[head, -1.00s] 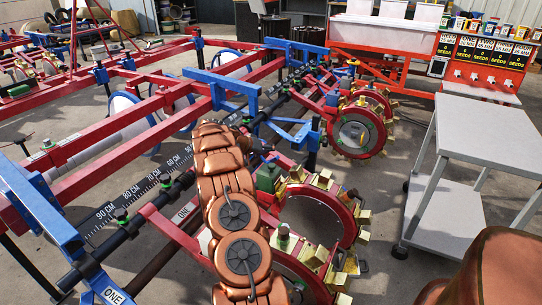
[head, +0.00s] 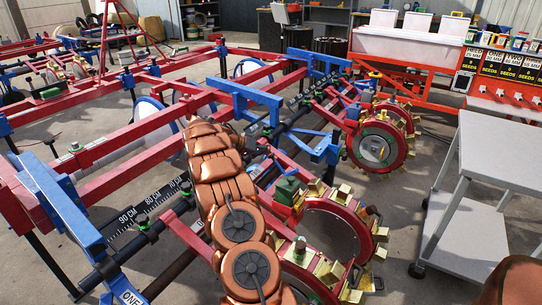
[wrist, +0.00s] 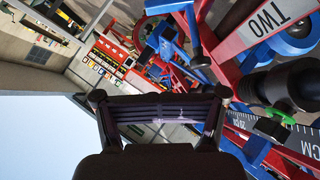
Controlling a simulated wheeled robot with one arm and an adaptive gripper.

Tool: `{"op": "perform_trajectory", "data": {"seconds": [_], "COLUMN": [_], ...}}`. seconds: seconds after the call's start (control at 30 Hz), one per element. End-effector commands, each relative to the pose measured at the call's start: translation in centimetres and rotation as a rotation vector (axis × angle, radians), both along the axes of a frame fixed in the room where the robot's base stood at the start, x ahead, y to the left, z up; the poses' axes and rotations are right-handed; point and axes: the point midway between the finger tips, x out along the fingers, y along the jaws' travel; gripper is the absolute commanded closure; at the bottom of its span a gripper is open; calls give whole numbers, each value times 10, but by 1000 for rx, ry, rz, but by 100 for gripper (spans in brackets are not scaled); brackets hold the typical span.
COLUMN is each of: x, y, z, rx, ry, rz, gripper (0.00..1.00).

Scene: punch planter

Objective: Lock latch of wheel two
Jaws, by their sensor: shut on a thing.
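In the head view the nearer wheel (head: 325,240) is a red ring with brass blocks, and the farther one, likely wheel two (head: 380,145), stands beyond it. In the wrist view a white "TWO" label (wrist: 268,25) marks a red bar at upper right, with a green knob (wrist: 273,130) and a black cylinder below it. My gripper (wrist: 160,112) shows at the bottom middle of the wrist view, with a dark slatted shape between its fingers. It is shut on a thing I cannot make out. My arm hides it in the head view. I cannot single out the latch.
Red beams and blue brackets of the planter frame (head: 75,160) fill the left and middle. A grey table (head: 500,150) stands at right, with seed boxes (head: 505,75) behind. Bare concrete floor lies between the wheels and the table.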

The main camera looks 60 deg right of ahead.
Motion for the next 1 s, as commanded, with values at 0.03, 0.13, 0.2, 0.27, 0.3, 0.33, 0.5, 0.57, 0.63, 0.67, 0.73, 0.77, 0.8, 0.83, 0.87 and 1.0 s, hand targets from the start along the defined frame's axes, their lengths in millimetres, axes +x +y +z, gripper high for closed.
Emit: {"op": "perform_trajectory", "data": {"seconds": [0.03, 0.13, 0.2, 0.27, 0.3, 0.33, 0.5, 0.57, 0.63, 0.67, 0.73, 0.77, 0.8, 0.83, 0.87, 1.0], "x": [1, 1, 1, 1, 1, 1, 6, 9, 12, 14, 17, 17, 18, 19, 19, 15], "y": [1, 2, 2, 2, 2, 2, 13, 24, 42, 51, 75, 86, 100, 111, 122, 174], "z": [1, 1, 1, 1, 1, 1, 7, 12, 18, 21, 30, 32, 36, 40, 43, 54], "rx": [0, 0, 0, 0, 0, 0, 18, 39, 74, 93, 135, 157, 184, 203, 222, 318], "ry": [0, 0, 0, 0, 0, 0, 5, 10, 23, 29, 40, 48, 57, 60, 66, 95], "rz": [0, 0, 0, 0, 0, 0, 16, 31, 55, 67, 99, 111, 130, 144, 158, 226], "gripper": [100, 100, 100, 100, 100, 66, 84, 90, 98, 100, 100, 100, 100, 100, 100, 100]}}
